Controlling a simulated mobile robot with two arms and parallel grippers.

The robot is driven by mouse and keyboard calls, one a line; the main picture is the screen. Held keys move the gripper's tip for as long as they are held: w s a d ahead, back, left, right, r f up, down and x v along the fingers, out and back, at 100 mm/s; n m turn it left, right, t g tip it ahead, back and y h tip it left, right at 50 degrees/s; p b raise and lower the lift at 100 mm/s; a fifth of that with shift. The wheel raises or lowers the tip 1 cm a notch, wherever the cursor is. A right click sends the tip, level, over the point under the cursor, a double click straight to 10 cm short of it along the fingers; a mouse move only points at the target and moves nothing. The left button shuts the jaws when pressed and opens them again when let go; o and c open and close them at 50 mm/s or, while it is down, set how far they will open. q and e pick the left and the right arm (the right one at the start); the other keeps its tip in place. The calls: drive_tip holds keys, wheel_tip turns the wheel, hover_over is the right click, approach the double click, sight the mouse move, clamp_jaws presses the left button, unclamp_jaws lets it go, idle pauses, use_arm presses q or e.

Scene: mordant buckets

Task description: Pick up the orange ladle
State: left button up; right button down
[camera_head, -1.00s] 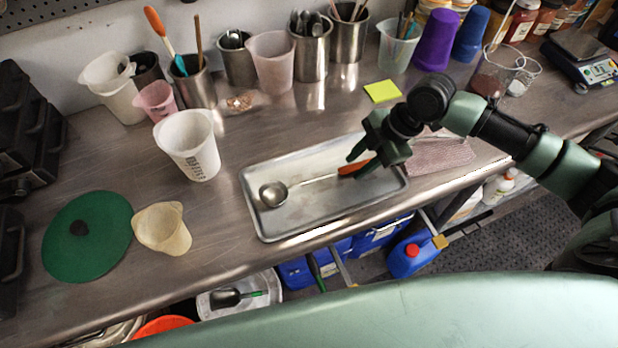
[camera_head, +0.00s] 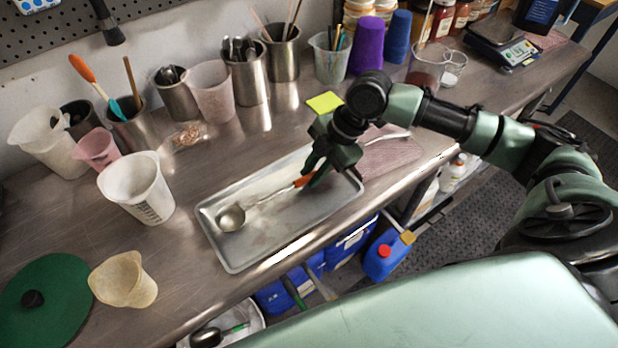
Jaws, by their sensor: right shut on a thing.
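The orange ladle has a steel bowl (camera_head: 231,218), a thin steel shaft and an orange grip (camera_head: 303,180). It lies in or just over the shallow metal tray (camera_head: 238,264), with the bowl toward the tray's left end. My right gripper (camera_head: 312,180) is shut on the orange grip near the tray's right side, and its fingers hide part of the grip. Whether the bowl touches the tray floor I cannot tell. My left gripper is not in view.
A white measuring jug (camera_head: 136,190) and a beige cup (camera_head: 124,280) stand left of the tray. A green lid (camera_head: 45,310) lies at the lower left. Steel pots of utensils (camera_head: 283,52) line the back. A pink cloth (camera_head: 392,152) lies right of the tray.

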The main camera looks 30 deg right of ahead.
wheel_tip(320, 180, up, 18)
drive_tip(key=b, duration=0.1)
drive_tip(key=shift+s+f, duration=0.15)
idle(0.6)
